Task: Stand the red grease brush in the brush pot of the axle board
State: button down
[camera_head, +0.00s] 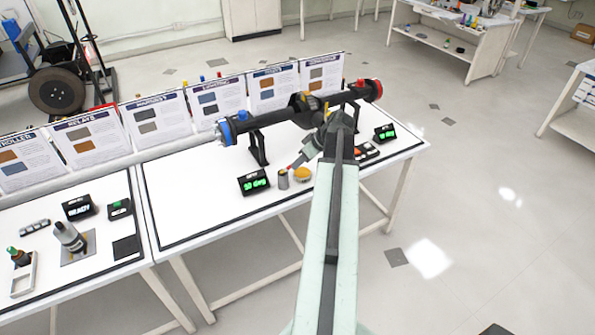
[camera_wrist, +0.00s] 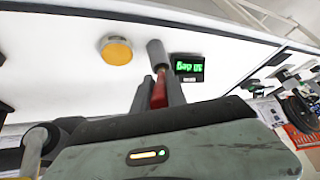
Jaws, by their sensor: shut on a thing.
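The red grease brush (camera_wrist: 159,92) is held between the two dark fingers of my gripper (camera_wrist: 158,88). In the head view a bit of its red (camera_head: 291,167) shows by my gripper (camera_head: 297,162), at the upper right of the grey brush pot (camera_head: 283,179). The pot also shows in the wrist view (camera_wrist: 156,50), straight beyond the brush end. The brush overlaps the pot's near end there; I cannot tell whether it is inside or only over it. The brush looks tilted in the head view. The pot stands upright on the white axle board (camera_head: 210,210).
A yellow-topped round tin (camera_head: 302,174) stands right of the pot, and a green-lit display (camera_head: 253,183) stands left. The black axle (camera_head: 285,112) on its stands lies behind. A small orange-and-black item (camera_head: 367,152) and another display (camera_head: 385,133) are at right. The board's front left is clear.

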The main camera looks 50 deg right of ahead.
jog(key=shift+f, duration=0.1)
jog(key=shift+f+b, duration=0.35)
jog(key=shift+f, duration=0.25)
jog(key=c, duration=1.3)
grip_release()
jog(key=shift+c, duration=0.2)
jog(key=shift+r, duration=0.1)
jog(key=shift+r+p, duration=0.25)
jog(key=shift+p, duration=0.05)
jog(key=p+v, duration=1)
jog(key=v, duration=0.2)
jog(key=shift+r+p, duration=0.25)
jog(key=shift+p, duration=0.1)
